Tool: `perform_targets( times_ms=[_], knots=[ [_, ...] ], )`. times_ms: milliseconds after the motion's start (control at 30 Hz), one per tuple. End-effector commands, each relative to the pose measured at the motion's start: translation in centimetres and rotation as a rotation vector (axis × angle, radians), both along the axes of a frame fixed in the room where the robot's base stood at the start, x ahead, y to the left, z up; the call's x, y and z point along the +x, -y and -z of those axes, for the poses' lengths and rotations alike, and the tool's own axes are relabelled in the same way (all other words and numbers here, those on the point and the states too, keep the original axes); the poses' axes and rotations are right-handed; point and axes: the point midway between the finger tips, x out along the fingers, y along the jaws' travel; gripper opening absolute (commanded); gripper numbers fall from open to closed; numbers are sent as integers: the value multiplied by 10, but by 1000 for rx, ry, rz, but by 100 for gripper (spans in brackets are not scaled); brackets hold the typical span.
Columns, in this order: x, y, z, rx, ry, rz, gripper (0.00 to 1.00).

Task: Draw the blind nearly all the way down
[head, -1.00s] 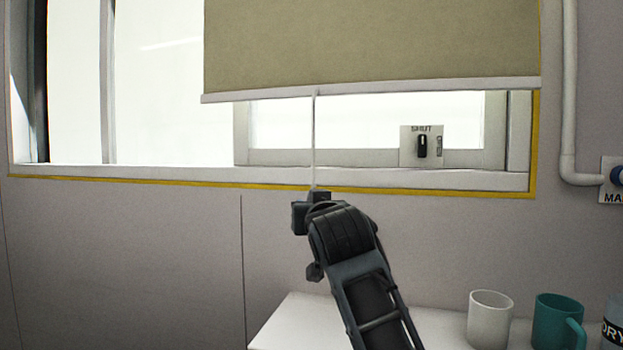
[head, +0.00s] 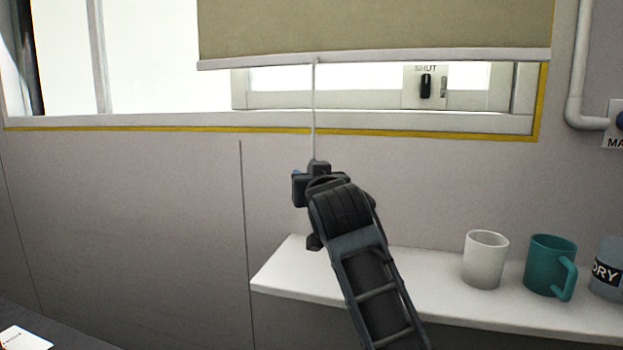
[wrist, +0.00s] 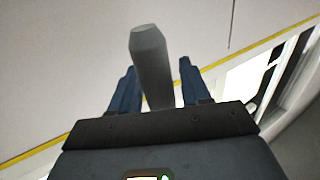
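The olive-beige blind (head: 370,28) hangs over the right part of the window, and its white bottom bar (head: 430,57) is just above the SHUT plate. A strip of window still shows below the bar. A thin white cord (head: 314,110) runs straight down from the bar to my gripper (head: 317,170), which is below the yellow window edging and in front of the wall. The handle's grip is mostly hidden in the head view.
A white shelf (head: 400,285) juts out below and to the right of my gripper. On it stand a white cup (head: 485,260), a teal mug (head: 550,267) and a labelled container (head: 607,268). A white pipe (head: 578,70) runs down the right wall. The wall left of my gripper is clear.

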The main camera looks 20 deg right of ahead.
Motion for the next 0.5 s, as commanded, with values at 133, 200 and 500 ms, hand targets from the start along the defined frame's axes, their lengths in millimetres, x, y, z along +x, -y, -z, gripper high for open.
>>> perform_targets(
  times_ms=[133, 200, 500],
  knots=[
    [0, 0, 0, 0, 1, 0, 53],
    [0, 0, 0, 0, 1, 0, 53],
    [-23, -4, -1, 0, 1, -2, 53]
  ],
)
